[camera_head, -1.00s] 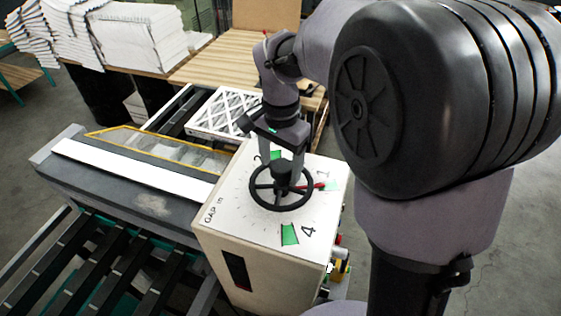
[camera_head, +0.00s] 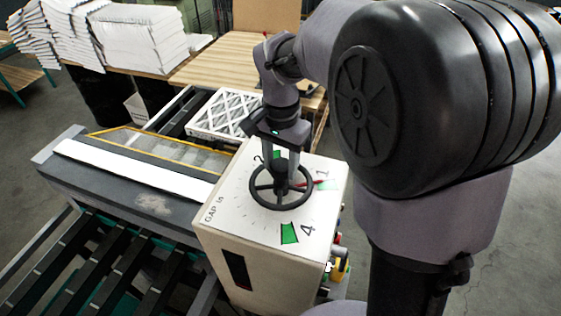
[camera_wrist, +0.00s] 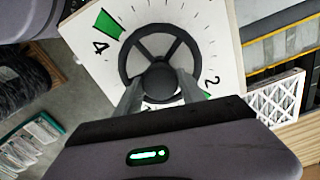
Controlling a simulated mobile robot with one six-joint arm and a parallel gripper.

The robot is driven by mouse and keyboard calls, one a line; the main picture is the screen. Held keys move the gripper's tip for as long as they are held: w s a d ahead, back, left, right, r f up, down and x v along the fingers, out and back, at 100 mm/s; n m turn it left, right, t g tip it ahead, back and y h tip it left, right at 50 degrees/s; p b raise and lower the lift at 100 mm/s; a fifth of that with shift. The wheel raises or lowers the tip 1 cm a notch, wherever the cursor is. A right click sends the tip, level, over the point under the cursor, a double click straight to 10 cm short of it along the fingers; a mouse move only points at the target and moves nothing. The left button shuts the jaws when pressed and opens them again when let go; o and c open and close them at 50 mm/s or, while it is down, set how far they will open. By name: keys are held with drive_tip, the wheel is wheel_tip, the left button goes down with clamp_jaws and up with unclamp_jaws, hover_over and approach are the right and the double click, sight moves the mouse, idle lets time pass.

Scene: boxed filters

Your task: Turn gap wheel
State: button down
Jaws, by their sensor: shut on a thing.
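The gap wheel (camera_head: 257,199) is a black spoked handwheel on the white top of a box-shaped control housing (camera_head: 228,218). The dial around it has numbers and green patches; 1, 2 and 4 are readable. A red pointer (camera_head: 311,182) sticks out from under the wheel toward the 1. My gripper (camera_head: 281,168) points down from above, its two fingers on either side of the wheel's central hub. In the wrist view the fingers (camera_wrist: 160,87) close on the round black hub, with rim and spokes (camera_wrist: 137,41) beyond. The pointer is hidden there.
A framed filter (camera_head: 222,115) lies on the conveyor behind the housing, next to a yellow-edged clear cover (camera_head: 165,146). Dark rollers (camera_head: 75,262) run at front left. Coloured buttons (camera_head: 338,262) stick out on the housing's right side. Stacked white filters (camera_head: 140,35) stand at the back.

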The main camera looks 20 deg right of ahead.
drive_tip(key=n+p, duration=0.1)
drive_tip(key=n, duration=0.3)
drive_tip(key=n+p, duration=0.1)
drive_tip(key=n, duration=0.4)
drive_tip(key=shift+s+p, duration=0.1)
drive_tip(key=shift+p, duration=0.2)
drive_tip(key=n+p, duration=0.1)
drive_tip(key=n, duration=0.3)
drive_tip(key=shift+n+p, duration=0.7)
drive_tip(key=shift+n, duration=1)
drive_tip(key=shift+f+n, duration=0.1)
drive_tip(key=shift+n, duration=0.2)
drive_tip(key=c, duration=0.7)
unclamp_jaws()
